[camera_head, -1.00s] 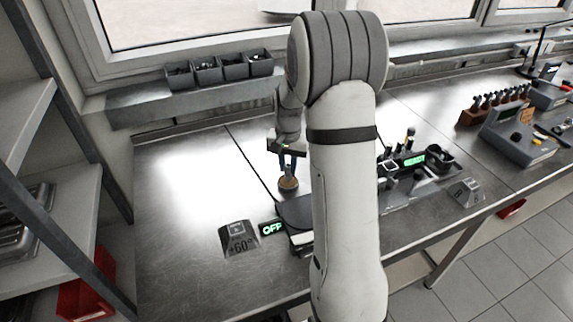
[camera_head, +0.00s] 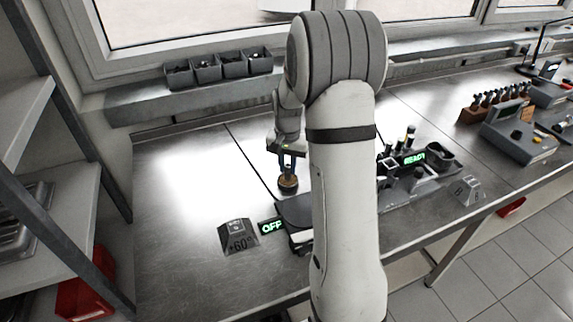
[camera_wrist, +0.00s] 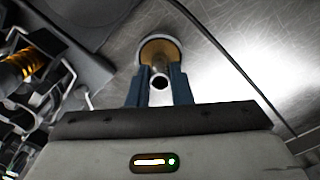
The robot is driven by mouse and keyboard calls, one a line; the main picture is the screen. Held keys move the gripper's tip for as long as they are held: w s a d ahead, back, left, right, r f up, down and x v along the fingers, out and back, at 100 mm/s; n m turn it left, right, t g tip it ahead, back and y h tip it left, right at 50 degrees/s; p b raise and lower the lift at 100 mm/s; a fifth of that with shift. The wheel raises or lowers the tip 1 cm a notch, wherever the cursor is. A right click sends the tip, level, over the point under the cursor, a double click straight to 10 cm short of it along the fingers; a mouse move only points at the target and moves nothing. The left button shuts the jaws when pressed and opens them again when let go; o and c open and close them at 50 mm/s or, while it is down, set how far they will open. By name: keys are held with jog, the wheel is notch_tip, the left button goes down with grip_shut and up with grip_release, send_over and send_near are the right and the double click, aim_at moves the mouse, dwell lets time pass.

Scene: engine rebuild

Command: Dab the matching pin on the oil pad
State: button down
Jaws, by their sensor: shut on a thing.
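My gripper (camera_head: 288,172) is low over the left part of the steel bench, shut on a pin. In the wrist view the pin (camera_wrist: 159,82) is a short metal cylinder with a dark hollow end, held between the blue fingertips of my gripper (camera_wrist: 159,88). The oil pad (camera_wrist: 152,46), a round amber pad in a light rim, lies right beyond the pin. In the head view the oil pad (camera_head: 288,187) shows just under the fingers. I cannot tell whether the pin touches it.
A +60° block (camera_head: 238,236) and a green OFF display (camera_head: 271,226) stand in front of my gripper. A fixture with a READY display (camera_head: 414,158) is right of my arm. Dark bins (camera_head: 220,66) line the sill. The left bench (camera_head: 180,190) is clear.

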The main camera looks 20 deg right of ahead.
aim_at(288, 166)
jog(key=shift+s+f+b, duration=0.1)
jog(key=shift+f+b, duration=0.3)
jog(key=shift+f, duration=0.15)
dwell(1.3)
jog(key=shift+r+p, duration=2.3)
jog(key=shift+r, duration=1.3)
jog(key=shift+f, duration=0.15)
